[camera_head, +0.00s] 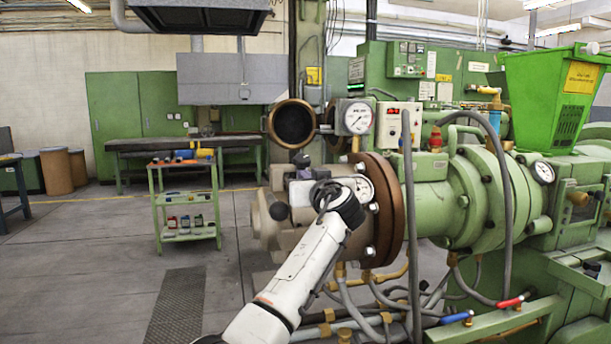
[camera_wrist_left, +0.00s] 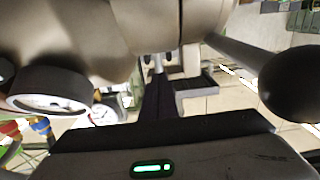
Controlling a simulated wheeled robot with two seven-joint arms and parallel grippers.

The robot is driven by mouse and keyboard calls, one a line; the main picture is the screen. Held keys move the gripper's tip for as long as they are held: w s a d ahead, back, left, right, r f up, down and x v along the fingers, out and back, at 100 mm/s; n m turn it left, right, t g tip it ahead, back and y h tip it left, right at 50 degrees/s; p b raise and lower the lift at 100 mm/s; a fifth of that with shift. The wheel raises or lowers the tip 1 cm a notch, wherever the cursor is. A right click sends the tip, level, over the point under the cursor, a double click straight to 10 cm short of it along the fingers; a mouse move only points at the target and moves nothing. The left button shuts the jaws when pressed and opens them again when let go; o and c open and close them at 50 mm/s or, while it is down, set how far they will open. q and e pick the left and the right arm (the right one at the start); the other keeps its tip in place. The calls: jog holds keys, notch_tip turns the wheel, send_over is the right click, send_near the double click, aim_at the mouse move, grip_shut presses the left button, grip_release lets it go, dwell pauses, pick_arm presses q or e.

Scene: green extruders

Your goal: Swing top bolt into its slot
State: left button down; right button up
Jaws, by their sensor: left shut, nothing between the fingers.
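The beige extruder head (camera_head: 270,232) is at the centre of the head view, bolted to a brown flange (camera_head: 392,200). A black ball knob (camera_head: 302,160) sits at its top and another (camera_head: 279,211) on its near left side. I cannot tell for sure which is the top bolt. My left gripper (camera_head: 322,190) is in front of the head, mostly hidden by its own wrist. In the left wrist view its dark fingers (camera_wrist_left: 158,78) are together and empty, close below the beige body (camera_wrist_left: 165,25). A black ball on a grey rod (camera_wrist_left: 290,83) is to their right, apart from them.
An open round brown ring (camera_head: 293,123) stands left of a pressure gauge (camera_head: 357,118). A second gauge (camera_head: 364,188) is behind my wrist and a gauge (camera_wrist_left: 48,103) shows in the wrist view. Hoses (camera_head: 411,220) hang at the right. Floor left is clear beside a green cart (camera_head: 188,205).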

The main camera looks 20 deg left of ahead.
pick_arm(q)
jog(key=shift+w+a+r, duration=0.25)
jog(key=shift+w+a, duration=0.1)
jog(key=shift+w, duration=0.2)
jog(key=shift+w+a+r, duration=0.2)
jog(key=shift+w+a, duration=0.1)
jog(key=shift+w, duration=0.1)
jog(key=shift+s+d+f, duration=0.15)
jog(key=shift+s+d, duration=0.1)
jog(key=shift+b+v, duration=0.6)
jog(key=shift+v, duration=0.5)
jog(key=b+v, duration=0.3)
jog(key=v, duration=0.7)
jog(key=shift+b, duration=0.35)
